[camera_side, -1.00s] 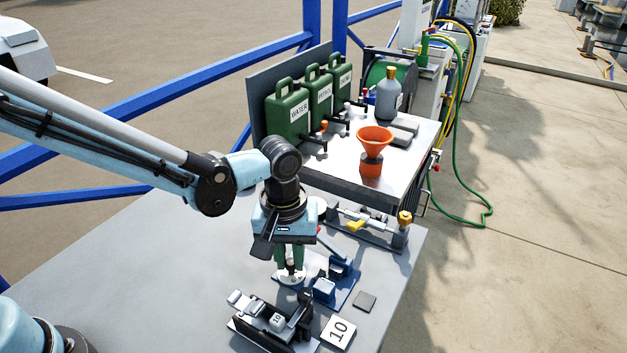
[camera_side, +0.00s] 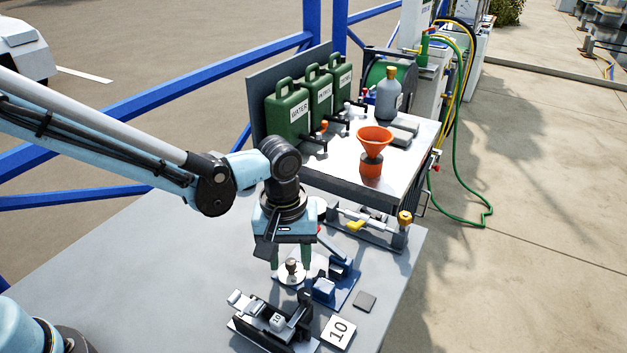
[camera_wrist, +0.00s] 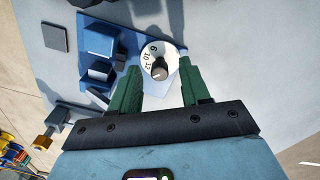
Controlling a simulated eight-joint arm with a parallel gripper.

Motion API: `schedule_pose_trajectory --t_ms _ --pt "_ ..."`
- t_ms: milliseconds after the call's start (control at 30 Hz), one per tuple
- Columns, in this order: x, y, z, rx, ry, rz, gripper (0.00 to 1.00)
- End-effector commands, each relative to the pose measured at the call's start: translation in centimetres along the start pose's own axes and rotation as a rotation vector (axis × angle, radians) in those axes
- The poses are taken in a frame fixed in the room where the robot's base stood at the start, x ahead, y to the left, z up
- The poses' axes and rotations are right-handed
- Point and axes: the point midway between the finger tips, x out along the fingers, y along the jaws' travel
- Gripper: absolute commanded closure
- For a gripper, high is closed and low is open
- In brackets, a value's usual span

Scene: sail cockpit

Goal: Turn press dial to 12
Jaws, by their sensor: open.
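The press dial is a white disc with a dark knob (camera_wrist: 159,72), seen in the wrist view with the numbers 6, 10 and 12 on its left part. In the side view the dial (camera_side: 290,273) lies on the bench beside the blue press (camera_side: 338,277). My gripper (camera_side: 291,270) points down over the dial. In the wrist view its two green fingers (camera_wrist: 160,75) stand apart on either side of the knob and are open, with gaps beside it. The dial's pointer mark is not clear, so I cannot tell its setting.
A black fixture holding a block marked 10 (camera_side: 277,321) stands in front, with a white card reading 10 (camera_side: 339,331) beside it. A small dark plate (camera_side: 365,301) lies to the right. A clamp with yellow handles (camera_side: 357,225) is behind.

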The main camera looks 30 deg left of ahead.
Motion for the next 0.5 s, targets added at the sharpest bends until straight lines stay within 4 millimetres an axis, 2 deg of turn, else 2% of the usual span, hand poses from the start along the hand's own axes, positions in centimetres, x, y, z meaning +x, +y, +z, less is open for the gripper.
schedule_pose_trajectory --t_ms 167,267,500 --pt "-0.4 0.0 0.0 0.000 -0.001 0.000 0.53" --pt "-1.4 0.0 0.0 0.000 -0.001 0.000 0.53" --pt "-5.4 0.0 0.0 0.000 0.000 0.000 0.53"
